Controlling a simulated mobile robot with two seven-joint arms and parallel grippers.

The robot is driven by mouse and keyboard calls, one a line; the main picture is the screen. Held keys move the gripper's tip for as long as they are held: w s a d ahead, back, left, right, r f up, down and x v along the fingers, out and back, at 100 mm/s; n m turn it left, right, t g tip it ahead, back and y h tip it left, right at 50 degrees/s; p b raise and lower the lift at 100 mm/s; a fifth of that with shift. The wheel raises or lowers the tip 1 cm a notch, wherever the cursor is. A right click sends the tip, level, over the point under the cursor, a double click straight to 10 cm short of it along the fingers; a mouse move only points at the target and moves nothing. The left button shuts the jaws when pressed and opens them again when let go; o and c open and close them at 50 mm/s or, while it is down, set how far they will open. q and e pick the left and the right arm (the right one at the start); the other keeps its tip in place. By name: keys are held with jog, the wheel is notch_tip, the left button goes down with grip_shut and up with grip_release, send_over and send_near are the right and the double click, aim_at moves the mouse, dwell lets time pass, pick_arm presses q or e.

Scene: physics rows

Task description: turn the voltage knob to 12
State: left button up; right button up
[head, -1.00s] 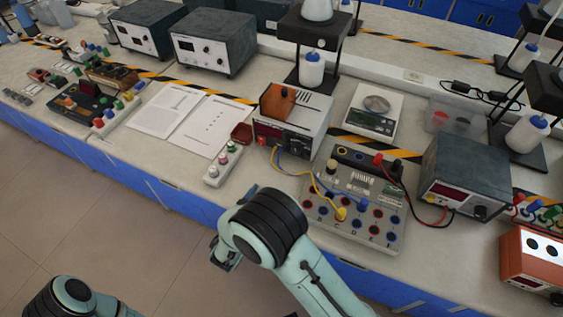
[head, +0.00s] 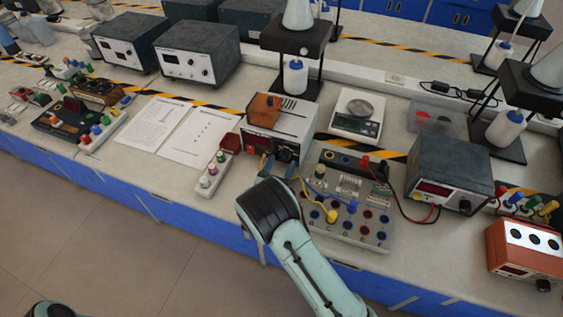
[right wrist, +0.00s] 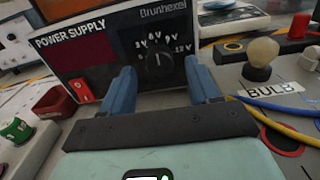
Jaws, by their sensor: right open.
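The power supply (head: 292,118) stands on the bench with its front toward me. It also fills the upper part of the right wrist view (right wrist: 75,52). Its black voltage knob (right wrist: 160,62) sits in a ring of volt labels running up to 12V at the right. A pale mark on the knob points roughly straight up, left of the 12V label. My right gripper (head: 276,166) is open in front of the panel. In the right wrist view its blue fingers (right wrist: 162,80) lie on either side of the knob, with gaps visible. My left gripper is out of view.
A red rocker switch (right wrist: 81,90) is on the panel's lower left. A button strip (head: 212,175) lies left of the supply. A circuit board (head: 345,205) with a bulb (right wrist: 262,52) and yellow and blue wires is close on the right.

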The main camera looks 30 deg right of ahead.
jog(key=shift+w+d, duration=0.35)
jog(key=shift+d, duration=0.05)
jog(key=c, duration=1)
jog(key=shift+c, duration=0.2)
